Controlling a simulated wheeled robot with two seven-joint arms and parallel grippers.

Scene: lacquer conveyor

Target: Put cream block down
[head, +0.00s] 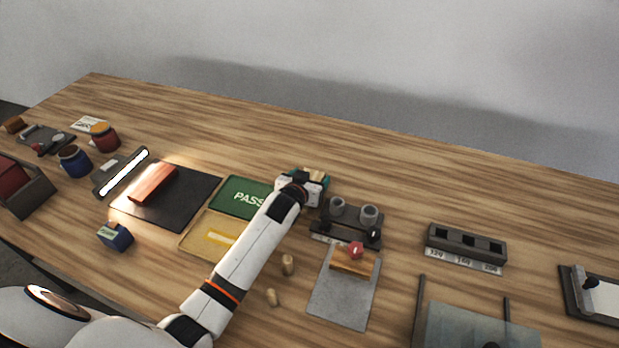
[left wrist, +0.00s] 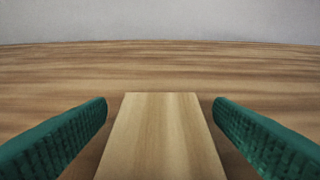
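The cream block (left wrist: 160,135) lies lengthwise between the two green finger pads of my left gripper in the left wrist view. A strip of table shows on each side of it, so the pads look apart from it. In the head view my left gripper (head: 303,182) is just beyond the right end of the green PASS area, and a bit of the cream block (head: 314,173) shows between its fingers. Whether the block's underside rests on the table is hidden. My right gripper is not in view.
The green PASS pad (head: 240,194) and a yellow pad (head: 208,237) lie left of my arm. A dark fixture with grey cups (head: 347,218) stands close right of the gripper. A red block (head: 153,184) lies on a black mat (head: 190,205). The table behind is clear.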

